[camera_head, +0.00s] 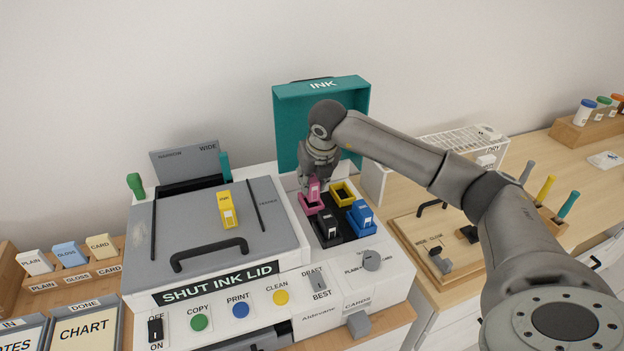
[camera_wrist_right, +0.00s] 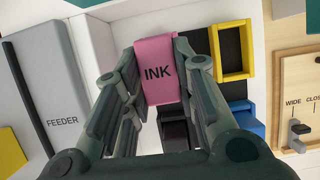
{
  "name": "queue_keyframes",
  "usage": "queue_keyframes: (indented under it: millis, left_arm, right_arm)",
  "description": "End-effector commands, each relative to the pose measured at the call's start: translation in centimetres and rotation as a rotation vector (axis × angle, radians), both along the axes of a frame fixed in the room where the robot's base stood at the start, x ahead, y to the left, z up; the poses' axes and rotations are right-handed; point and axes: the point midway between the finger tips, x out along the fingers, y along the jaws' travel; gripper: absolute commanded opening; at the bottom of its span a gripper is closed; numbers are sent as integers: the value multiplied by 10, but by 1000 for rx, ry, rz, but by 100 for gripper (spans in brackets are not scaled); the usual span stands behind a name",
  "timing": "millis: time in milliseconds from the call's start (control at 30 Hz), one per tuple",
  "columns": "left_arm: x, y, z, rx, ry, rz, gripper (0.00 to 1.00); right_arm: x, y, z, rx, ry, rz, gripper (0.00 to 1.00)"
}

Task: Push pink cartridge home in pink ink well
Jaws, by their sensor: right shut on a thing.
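The pink cartridge (camera_wrist_right: 157,66), marked INK, stands between the fingers of my right gripper (camera_wrist_right: 155,85) in the wrist view. In the head view the pink cartridge (camera_head: 313,190) shows just below my right gripper (camera_head: 318,178), over the pink ink well (camera_head: 309,206). The gripper is shut on it. The cartridge stands up above the well's rim; how deep its lower end sits is hidden. My left gripper is in neither view.
The ink bay also holds an empty yellow well (camera_head: 342,194), a black cartridge (camera_head: 328,227) and a blue cartridge (camera_head: 361,215). The teal INK lid (camera_head: 285,125) stands open behind. A yellow cartridge (camera_head: 226,209) lies on the grey feeder cover (camera_head: 180,222).

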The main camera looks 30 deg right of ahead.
Motion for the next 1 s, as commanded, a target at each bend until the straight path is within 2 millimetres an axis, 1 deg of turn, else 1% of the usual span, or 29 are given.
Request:
queue_keyframes:
  millis: [1000]
  left_arm:
    - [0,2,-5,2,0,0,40]
  right_arm:
    - [0,0,0,1,-1,0,4]
